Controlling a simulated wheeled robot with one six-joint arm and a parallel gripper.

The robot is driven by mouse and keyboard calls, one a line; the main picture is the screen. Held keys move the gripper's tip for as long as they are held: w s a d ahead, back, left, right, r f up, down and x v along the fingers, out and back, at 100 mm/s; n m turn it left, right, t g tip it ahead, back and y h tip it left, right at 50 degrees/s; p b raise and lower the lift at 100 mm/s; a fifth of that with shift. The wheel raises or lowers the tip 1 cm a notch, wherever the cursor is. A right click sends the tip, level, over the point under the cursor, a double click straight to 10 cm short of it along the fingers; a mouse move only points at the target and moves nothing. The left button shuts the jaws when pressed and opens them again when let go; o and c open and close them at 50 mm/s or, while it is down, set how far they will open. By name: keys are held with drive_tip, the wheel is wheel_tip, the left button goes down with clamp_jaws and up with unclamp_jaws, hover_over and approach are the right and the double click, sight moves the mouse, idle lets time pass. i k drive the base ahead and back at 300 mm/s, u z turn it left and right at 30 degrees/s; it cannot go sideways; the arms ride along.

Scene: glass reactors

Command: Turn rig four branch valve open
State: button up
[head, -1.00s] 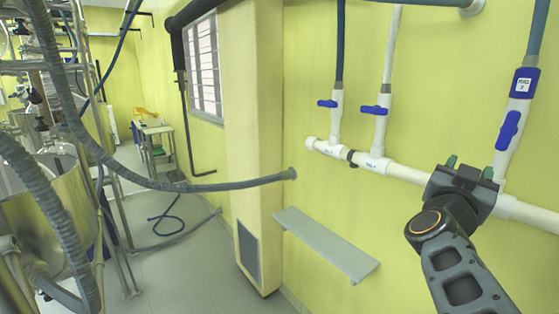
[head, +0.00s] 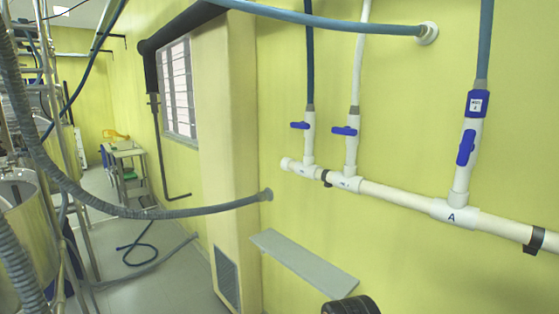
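Three branch valves with blue handles stand on white branches rising from a white wall pipe (head: 395,197). The left valve handle (head: 300,125) and the middle valve handle (head: 345,130) lie crosswise to their branches. The right valve handle (head: 466,147) lies along its branch. A blue tag (head: 479,104) above it has a small white label that seems to start with RIG; I cannot read its number surely. The tee below is marked A. I cannot tell which valve is rig four's. My gripper is out of view; only a dark part of my arm shows at the bottom edge.
A grey shelf (head: 303,262) juts from the wall below the pipe. A grey hose (head: 150,212) spans from the wall to the steel equipment at left. A pillar (head: 230,150) stands left of the pipes. A blue hose lies on the floor (head: 165,285).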

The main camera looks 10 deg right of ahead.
sight(347, 131)
drive_tip(key=u, duration=1.1)
drive_tip(key=i, duration=1)
drive_tip(key=z, duration=0.1)
